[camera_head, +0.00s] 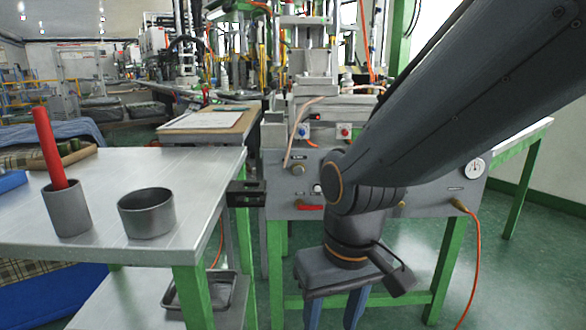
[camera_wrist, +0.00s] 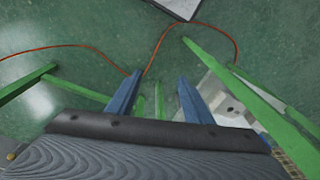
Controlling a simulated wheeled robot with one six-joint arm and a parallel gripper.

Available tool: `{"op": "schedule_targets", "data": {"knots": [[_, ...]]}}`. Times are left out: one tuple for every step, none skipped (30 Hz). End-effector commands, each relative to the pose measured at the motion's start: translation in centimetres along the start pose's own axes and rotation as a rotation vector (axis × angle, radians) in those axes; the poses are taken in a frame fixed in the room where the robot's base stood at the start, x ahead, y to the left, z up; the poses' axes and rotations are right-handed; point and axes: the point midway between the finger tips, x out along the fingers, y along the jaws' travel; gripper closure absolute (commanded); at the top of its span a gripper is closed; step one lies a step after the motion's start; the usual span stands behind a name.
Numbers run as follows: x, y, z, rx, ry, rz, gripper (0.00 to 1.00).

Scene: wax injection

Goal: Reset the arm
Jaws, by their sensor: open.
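My gripper (camera_head: 338,312) hangs pointing down at the lower middle of the head view, in front of the grey machine bench. Its blue fingers are apart with nothing between them; the fingertips run out of the bottom of the frame. In the wrist view my gripper (camera_wrist: 160,82) shows its two blue fingers spread, with green floor and green frame bars beyond. My dark arm reaches in from the upper right of the head view and hides part of the bench.
A metal table (camera_head: 110,182) at left holds a grey cup (camera_head: 68,210) with a red stick (camera_head: 50,150) in it and an empty grey pot (camera_head: 146,214). A metal tray (camera_head: 232,298) lies on the lower shelf. An orange hose (camera_head: 476,270) hangs at right. Green floor (camera_head: 410,240) is open around the bench legs.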

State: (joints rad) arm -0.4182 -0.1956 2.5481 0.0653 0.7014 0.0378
Motion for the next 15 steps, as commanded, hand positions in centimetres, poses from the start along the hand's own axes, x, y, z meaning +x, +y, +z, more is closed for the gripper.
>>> {"op": "schedule_targets", "data": {"knots": [[-0.6,-0.3,1.2,-0.024,-0.028,-0.003,0.54],[-0.8,-0.5,2.0,-0.038,-0.048,-0.004,0.54],[-1.2,-0.7,3.1,-0.055,-0.074,-0.006,0.54],[-1.6,-0.4,3.0,-0.043,-0.074,-0.004,0.54],[-1.9,-0.2,2.9,-0.035,-0.074,-0.002,0.54],[-2.3,-0.1,2.9,-0.027,-0.073,0.000,0.54],[-2.5,0.1,2.9,-0.020,-0.073,0.001,0.54],[-2.8,0.3,2.9,-0.013,-0.073,0.002,0.54],[-3.2,0.5,2.9,-0.005,-0.072,0.004,0.54],[-3.5,0.7,2.8,0.001,-0.071,0.005,0.54],[-3.8,0.9,2.9,0.008,-0.071,0.006,0.54],[-4.2,1.1,2.9,0.018,-0.071,0.008,0.54],[-4.5,1.3,2.9,0.025,-0.072,0.009,0.54],[-4.9,1.5,2.9,0.033,-0.072,0.011,0.54],[-5.4,1.8,2.9,0.045,-0.071,0.013,0.54]]}}
